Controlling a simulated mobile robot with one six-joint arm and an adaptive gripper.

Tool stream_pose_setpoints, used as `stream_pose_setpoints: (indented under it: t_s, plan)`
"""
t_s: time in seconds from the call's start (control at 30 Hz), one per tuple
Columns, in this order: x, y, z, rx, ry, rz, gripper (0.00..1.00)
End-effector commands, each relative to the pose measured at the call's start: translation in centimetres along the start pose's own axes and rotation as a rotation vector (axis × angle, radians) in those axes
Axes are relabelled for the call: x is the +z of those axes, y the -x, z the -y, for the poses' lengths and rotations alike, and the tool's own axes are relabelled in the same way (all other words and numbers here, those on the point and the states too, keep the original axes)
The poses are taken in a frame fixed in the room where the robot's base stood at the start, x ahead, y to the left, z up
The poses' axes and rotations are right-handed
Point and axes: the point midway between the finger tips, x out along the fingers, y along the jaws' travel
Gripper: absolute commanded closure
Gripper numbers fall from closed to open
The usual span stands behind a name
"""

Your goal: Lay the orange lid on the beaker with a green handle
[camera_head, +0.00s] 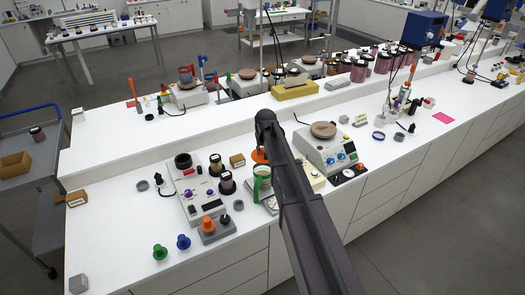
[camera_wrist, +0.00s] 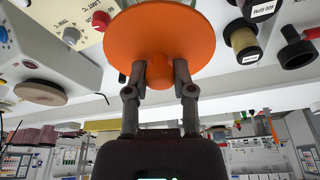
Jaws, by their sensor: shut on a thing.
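The orange lid (camera_head: 259,155) is a flat disc held up beside the end of my arm in the head view. In the wrist view, the lid (camera_wrist: 160,28) fills the top middle, and my gripper (camera_wrist: 160,73) is shut on its small orange knob. The beaker with a green handle (camera_head: 262,187) stands on the bench below the lid in the head view. The lid looks raised above the beaker and apart from it. My arm hides part of the lid and the fingers in the head view. The lid covers whatever lies behind it in the wrist view.
A hotplate (camera_head: 325,150) with a round top stands right of my arm. A grey device (camera_head: 191,195) and dark jars (camera_head: 226,182) stand left of the beaker. Green (camera_head: 160,252) and blue (camera_head: 184,242) stoppers are at the front left. The front-left bench is mostly clear.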

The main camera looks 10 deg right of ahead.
Motion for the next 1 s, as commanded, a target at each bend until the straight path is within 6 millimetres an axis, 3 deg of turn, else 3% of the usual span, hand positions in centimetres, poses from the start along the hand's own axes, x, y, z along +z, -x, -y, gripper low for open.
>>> stream_pose_setpoints:
  t_s: [0.7, 1.0]
  plan:
    - [1.2, -4.4, 0.1, -0.004, 0.013, 0.000, 1.00]
    - [1.5, -5.2, 0.2, -0.004, 0.014, 0.000, 1.00]
